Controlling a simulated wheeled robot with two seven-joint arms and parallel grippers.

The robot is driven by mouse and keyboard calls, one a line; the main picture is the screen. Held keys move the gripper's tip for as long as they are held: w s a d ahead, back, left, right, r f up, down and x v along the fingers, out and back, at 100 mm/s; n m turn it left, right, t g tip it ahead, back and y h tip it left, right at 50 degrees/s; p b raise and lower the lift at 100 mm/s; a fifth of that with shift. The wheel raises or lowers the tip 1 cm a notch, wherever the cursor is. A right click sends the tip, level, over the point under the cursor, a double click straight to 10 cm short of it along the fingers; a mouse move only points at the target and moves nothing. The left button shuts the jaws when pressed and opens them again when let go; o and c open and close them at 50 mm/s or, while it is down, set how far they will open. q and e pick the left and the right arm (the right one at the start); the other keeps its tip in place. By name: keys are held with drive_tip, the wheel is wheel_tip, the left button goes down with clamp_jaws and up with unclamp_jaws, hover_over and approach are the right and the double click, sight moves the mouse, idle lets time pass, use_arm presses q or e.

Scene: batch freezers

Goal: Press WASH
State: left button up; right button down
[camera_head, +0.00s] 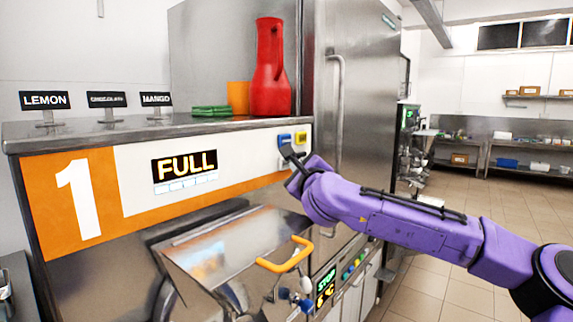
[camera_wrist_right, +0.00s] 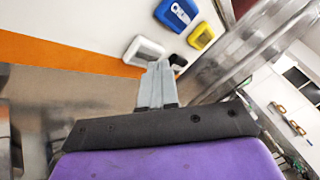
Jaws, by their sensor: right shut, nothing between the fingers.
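A group of small buttons sits on the white front panel of machine 1. A blue button (camera_head: 285,139) and a yellow button (camera_head: 301,137) show in the head view. I cannot read which one is WASH. My right gripper (camera_head: 287,152) is shut and empty, its tips just below the blue button, by the white button's lower right (camera_wrist_right: 158,68). Contact is unclear. My left gripper is out of view.
A FULL display (camera_head: 184,166) is left of the buttons. Below is a hopper lid with an orange handle (camera_head: 285,255). A red jug (camera_head: 271,68), an orange container (camera_head: 238,97) and green cloths (camera_head: 211,111) stand on top. A steel cabinet (camera_head: 357,90) rises close at right.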

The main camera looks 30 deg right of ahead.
drive_tip(key=shift+w+a, duration=0.2)
drive_tip(key=shift+w, duration=0.3)
idle(0.3)
drive_tip(key=shift+s, duration=0.1)
drive_tip(key=shift+s+d, duration=0.4)
drive_tip(key=shift+s, duration=0.35)
drive_tip(key=shift+s+d+b, duration=0.3)
drive_tip(key=shift+s, duration=0.45)
drive_tip(key=shift+s+d+b, duration=0.25)
drive_tip(key=shift+s+d, duration=0.05)
drive_tip(key=shift+s, duration=0.5)
drive_tip(key=shift+s+d+b, duration=0.3)
drive_tip(key=shift+s, duration=0.45)
